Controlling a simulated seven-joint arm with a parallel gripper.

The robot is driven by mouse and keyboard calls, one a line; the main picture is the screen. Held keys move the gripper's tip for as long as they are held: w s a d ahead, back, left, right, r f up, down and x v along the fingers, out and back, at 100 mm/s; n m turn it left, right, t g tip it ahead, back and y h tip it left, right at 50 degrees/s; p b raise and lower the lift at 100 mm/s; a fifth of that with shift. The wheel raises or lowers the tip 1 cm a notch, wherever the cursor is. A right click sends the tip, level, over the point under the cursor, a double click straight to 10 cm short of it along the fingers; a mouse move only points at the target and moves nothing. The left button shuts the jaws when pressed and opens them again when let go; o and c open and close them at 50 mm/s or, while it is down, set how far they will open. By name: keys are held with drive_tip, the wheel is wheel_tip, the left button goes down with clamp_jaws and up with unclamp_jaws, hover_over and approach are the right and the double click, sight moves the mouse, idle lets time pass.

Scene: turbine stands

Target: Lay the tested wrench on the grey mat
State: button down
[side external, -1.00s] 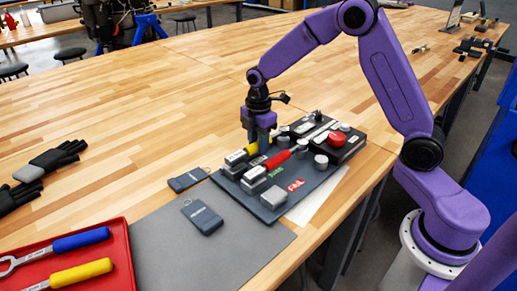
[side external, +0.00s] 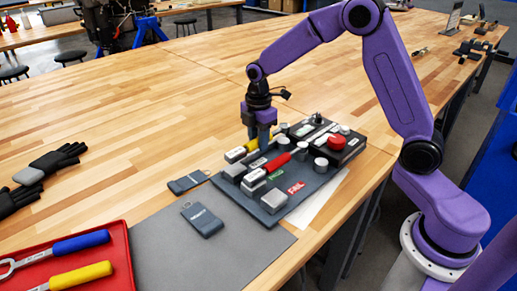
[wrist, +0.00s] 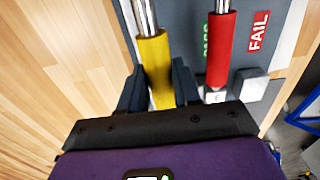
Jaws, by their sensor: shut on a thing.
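My gripper (side external: 262,137) is over the dark tester board (side external: 318,180). In the wrist view its two fingers (wrist: 158,92) are shut on the handle of a yellow wrench (wrist: 155,62), one finger on each side. The wrench's shaft runs away from the gripper; its head is out of the wrist view. A red-handled wrench (wrist: 220,45) lies beside it on the board, near the green PASS and red FAIL labels. I cannot tell whether the yellow wrench is clear of its supports. The grey mat (side external: 165,245) lies in front of the board, with no wrench on it.
A red tray (side external: 122,250) holds blue- and yellow-handled wrenches left of the mat. Black gloves (side external: 50,163) lie at far left. A red button (side external: 337,142) stands on the board's back right.

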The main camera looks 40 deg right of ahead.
drive_tip(key=r, duration=0.6)
drive_tip(key=shift+a+r, duration=0.3)
drive_tip(key=shift+a, duration=0.1)
drive_tip(key=s+a+m, duration=0.2)
drive_tip(key=a+m, duration=0.7)
drive_tip(key=m, duration=0.9)
hover_over(224, 209)
drive_tip(key=shift+f, duration=7)
